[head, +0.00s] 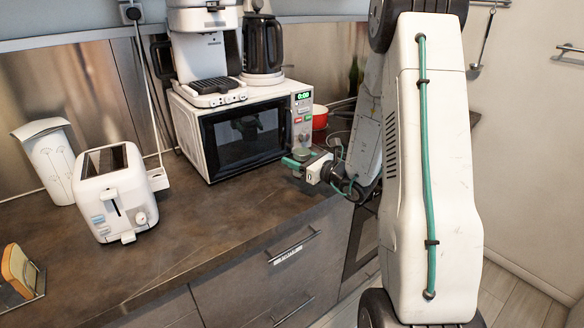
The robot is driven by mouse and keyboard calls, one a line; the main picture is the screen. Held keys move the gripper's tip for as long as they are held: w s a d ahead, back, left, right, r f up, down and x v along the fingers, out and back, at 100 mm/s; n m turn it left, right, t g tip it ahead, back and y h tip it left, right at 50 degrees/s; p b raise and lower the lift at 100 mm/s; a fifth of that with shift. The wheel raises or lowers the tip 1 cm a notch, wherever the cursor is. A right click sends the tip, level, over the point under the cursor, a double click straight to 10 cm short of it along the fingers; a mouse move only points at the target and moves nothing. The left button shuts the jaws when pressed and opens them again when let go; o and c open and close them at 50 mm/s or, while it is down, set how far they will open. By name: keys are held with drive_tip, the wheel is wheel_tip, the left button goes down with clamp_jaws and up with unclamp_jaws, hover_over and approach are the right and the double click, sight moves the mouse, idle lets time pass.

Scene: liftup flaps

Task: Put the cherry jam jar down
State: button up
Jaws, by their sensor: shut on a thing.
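My gripper (297,162) is in front of the microwave's right side, over the front part of the dark counter. Its green-tipped fingers are shut on a small jar (301,154), of which only a greyish-green top shows. I take this for the cherry jam jar, but its label and contents cannot be made out. The jar's underside is hidden, so I cannot tell whether it touches the counter (215,212).
A white microwave (240,137) carrying a coffee machine (205,55) and kettle (262,45) stands behind my gripper. A white toaster (113,190) is at left. A red pot (320,117) is behind my arm. The counter between toaster and gripper is clear.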

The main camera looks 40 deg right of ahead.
drive_tip(key=shift+w+a, duration=0.15)
drive_tip(key=shift+w, duration=0.4)
drive_tip(key=shift+w+a+f, duration=0.1)
drive_tip(key=shift+w+a, duration=0.1)
drive_tip(key=shift+w, duration=0.3)
drive_tip(key=shift+s+d+f, duration=0.1)
drive_tip(key=shift+s+f, duration=0.05)
drive_tip(key=shift+f, duration=1.55)
drive_tip(key=shift+f, duration=0.15)
drive_tip(key=o, duration=1.2)
